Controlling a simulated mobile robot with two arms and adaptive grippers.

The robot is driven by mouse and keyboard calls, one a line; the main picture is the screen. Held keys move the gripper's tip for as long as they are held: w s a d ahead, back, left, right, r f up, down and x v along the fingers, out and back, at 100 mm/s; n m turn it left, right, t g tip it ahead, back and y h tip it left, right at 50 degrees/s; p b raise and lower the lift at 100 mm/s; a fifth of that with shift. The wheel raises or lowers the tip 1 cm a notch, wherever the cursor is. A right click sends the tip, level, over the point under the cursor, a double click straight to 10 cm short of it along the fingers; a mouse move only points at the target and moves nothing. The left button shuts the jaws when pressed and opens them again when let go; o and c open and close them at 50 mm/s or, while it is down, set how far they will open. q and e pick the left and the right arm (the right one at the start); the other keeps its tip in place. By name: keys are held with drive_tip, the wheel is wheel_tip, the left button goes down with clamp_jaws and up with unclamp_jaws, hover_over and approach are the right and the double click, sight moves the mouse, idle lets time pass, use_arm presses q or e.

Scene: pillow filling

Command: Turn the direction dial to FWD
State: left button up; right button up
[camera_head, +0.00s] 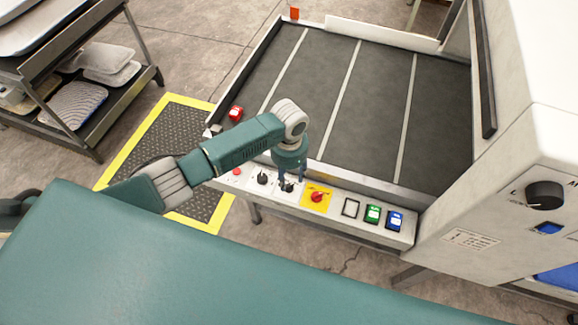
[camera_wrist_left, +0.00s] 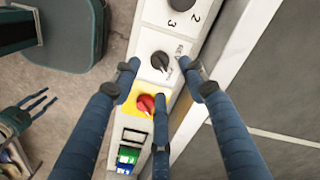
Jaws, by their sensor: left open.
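The direction dial is a black knob on the pale control panel. In the left wrist view the dial (camera_wrist_left: 160,61) sits between the fingertips of my left gripper (camera_wrist_left: 159,68), with small lettering beside it that I cannot read surely. In the head view the dial (camera_head: 288,187) is partly covered by my left gripper (camera_head: 289,177), which points down at it from above. The fingers are spread, open and empty; contact with the knob cannot be told. My right gripper (camera_wrist_left: 38,108) shows small at the left of the wrist view, its finger state unclear.
Another black dial (camera_head: 262,178) and a red button (camera_head: 236,171) lie left of it. A red knob on a yellow plate (camera_head: 317,196), then white, green (camera_head: 373,213) and blue (camera_head: 395,220) buttons lie right. The conveyor bed (camera_head: 340,90) is empty behind the panel.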

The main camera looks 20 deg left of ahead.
sight(289, 185)
use_arm(q)
wheel_tip(289, 185, up, 7)
idle(0.3)
idle(0.4)
